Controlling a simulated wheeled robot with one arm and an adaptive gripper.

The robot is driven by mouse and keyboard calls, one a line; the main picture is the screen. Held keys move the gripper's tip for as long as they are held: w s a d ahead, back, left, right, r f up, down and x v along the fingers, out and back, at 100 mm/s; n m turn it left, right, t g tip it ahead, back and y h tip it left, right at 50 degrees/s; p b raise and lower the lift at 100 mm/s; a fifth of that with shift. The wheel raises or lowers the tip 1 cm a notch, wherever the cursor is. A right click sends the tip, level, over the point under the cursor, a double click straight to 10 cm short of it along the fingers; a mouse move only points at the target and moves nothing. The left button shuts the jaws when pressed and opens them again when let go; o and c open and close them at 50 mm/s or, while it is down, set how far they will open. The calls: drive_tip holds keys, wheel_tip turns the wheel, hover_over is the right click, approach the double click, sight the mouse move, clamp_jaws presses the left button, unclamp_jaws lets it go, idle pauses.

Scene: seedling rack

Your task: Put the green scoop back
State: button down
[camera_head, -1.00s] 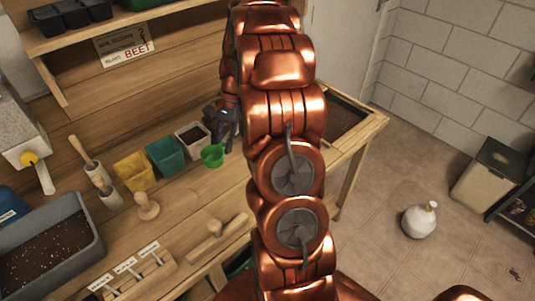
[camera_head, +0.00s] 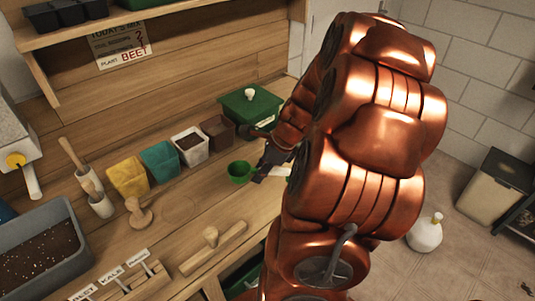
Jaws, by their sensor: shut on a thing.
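The green scoop (camera_head: 239,173) shows as a round green cup above the wooden bench (camera_head: 170,240), in front of the brown pot. My gripper (camera_head: 259,174) is at the scoop's right side and is shut on it. The jaws are small and dark here, and the scoop's handle is mostly hidden by them. I cannot tell exactly how high the scoop is above the bench. A pale strip (camera_head: 280,172), perhaps a label, lies just right of my gripper.
Yellow (camera_head: 128,177), teal (camera_head: 160,161), white (camera_head: 190,146) and brown (camera_head: 218,131) pots stand in a row. A lidded green box (camera_head: 251,110) is behind. A wooden stamp (camera_head: 138,213), a T-shaped tool (camera_head: 211,240) and a grey soil tray (camera_head: 78,262) are leftward. My arm covers the bench's right end.

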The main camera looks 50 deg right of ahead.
drive_tip(key=w+d+p, duration=0.1)
drive_tip(key=w+d, duration=0.1)
drive_tip(key=d, duration=0.2)
drive_tip(key=w+d+f+p, duration=0.1)
drive_tip(key=w+d, duration=0.2)
drive_tip(key=d, duration=0.1)
drive_tip(key=w+d+p, duration=0.2)
drive_tip(key=w+d, duration=0.1)
drive_tip(key=d, duration=0.1)
drive_tip(key=shift+w+d+f, duration=0.2)
drive_tip(key=shift+w+d, duration=0.05)
drive_tip(key=shift+d, duration=0.15)
drive_tip(key=shift+f+p, duration=0.85)
drive_tip(key=shift+f, duration=0.95)
drive_tip(key=shift+f, duration=0.15)
drive_tip(key=c, duration=1.1)
unclamp_jaws()
drive_tip(key=shift+o, duration=0.2)
